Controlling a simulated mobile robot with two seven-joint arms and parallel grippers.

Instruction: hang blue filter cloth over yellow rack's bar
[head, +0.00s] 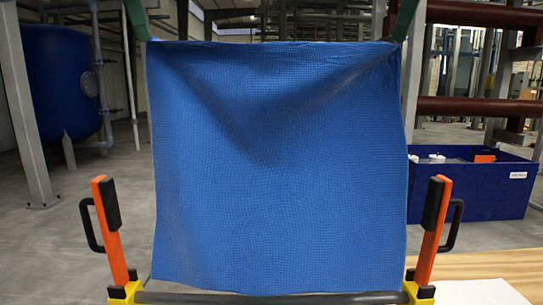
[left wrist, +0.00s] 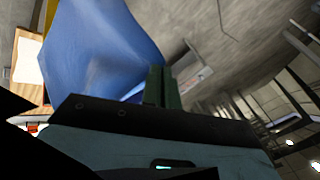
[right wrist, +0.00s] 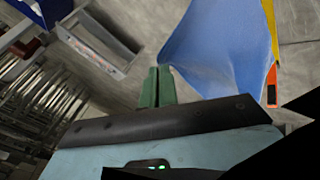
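The green fingers of the left gripper (left wrist: 158,86) and right gripper (right wrist: 157,87) look closed at the cloth's corners. The yellow rack (head: 124,293) shows at the bottom, with a dark bar (head: 270,298) across it. The cloth's lower edge overlaps the bar in the picture; I cannot tell whether they touch.
Orange and black uprights with handles stand at the left (head: 110,228) and right (head: 430,232) ends of the bar. A dark blue bin (head: 470,190) is on the floor at right. A wooden surface (head: 490,265) lies at lower right. A blue tank (head: 55,80) stands far left.

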